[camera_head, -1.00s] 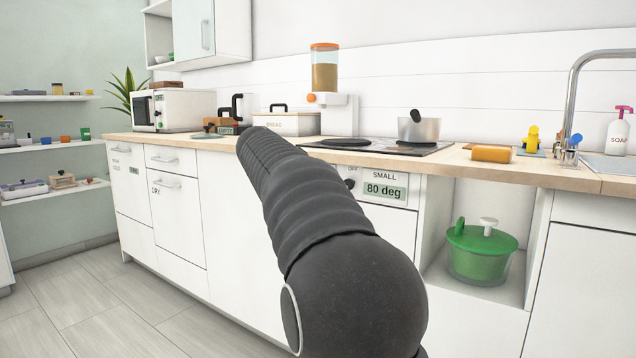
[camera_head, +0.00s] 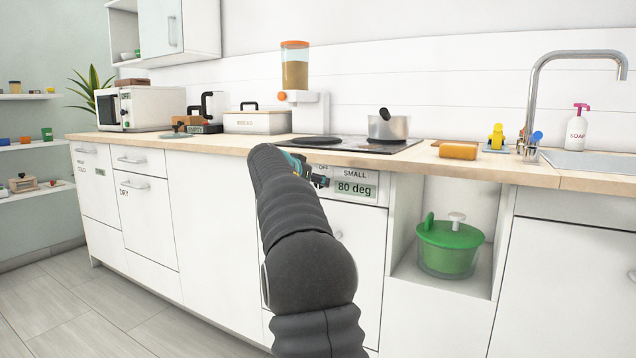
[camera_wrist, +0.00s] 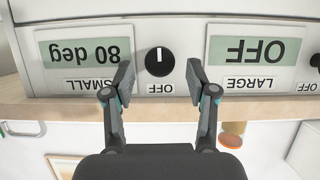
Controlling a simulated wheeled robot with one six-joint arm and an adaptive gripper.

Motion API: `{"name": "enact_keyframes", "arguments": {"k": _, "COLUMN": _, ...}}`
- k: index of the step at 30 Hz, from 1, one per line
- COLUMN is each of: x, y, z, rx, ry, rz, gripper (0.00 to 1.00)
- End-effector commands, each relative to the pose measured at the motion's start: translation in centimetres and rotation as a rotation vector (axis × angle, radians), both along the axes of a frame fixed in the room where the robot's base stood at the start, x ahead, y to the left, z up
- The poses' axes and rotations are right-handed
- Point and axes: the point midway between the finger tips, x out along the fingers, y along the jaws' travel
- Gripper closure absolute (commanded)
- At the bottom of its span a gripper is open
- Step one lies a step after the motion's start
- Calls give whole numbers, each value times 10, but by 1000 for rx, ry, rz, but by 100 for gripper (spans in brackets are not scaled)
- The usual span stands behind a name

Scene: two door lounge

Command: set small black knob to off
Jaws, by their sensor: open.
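In the wrist view, which is upside down, a round black knob (camera_wrist: 159,62) sits on the white panel beside the "80 deg" SMALL display (camera_wrist: 88,54). Its white mark points to the picture's top, away from the OFF label (camera_wrist: 160,88). My gripper (camera_wrist: 160,78) is open, with one fingertip on each side of the knob and a gap to both sides. It does not visibly touch the knob. In the head view my gripper (camera_head: 319,180) is at the panel under the counter, left of the 80 deg display (camera_head: 355,188); the knob is hard to tell from it there.
A LARGE display reading OFF (camera_wrist: 255,52) is on the panel in the wrist view, with another black knob (camera_wrist: 316,60) at the right edge. The wooden counter edge (camera_head: 420,160) runs just above the panel. A pot (camera_head: 388,127) stands on the hob.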

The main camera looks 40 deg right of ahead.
Motion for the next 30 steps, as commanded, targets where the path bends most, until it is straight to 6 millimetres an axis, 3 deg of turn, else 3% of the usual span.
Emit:
{"name": "enact_keyframes", "arguments": {"k": 6, "x": 8, "y": -19, "z": -9, "rx": 1, "ry": 0, "rz": 0, "gripper": 43}}
{"name": "enact_keyframes", "arguments": {"k": 17, "x": 9, "y": -23, "z": -11, "rx": 0, "ry": 0, "rz": 0, "gripper": 43}}
{"name": "enact_keyframes", "arguments": {"k": 20, "x": 9, "y": -23, "z": -11, "rx": 0, "ry": 0, "rz": 1, "gripper": 63}}
{"name": "enact_keyframes", "arguments": {"k": 24, "x": 9, "y": -23, "z": -10, "rx": 0, "ry": 0, "rz": 1, "gripper": 98}}
{"name": "enact_keyframes", "arguments": {"k": 30, "x": 9, "y": -23, "z": -10, "rx": -2, "ry": 4, "rz": 1, "gripper": 100}}
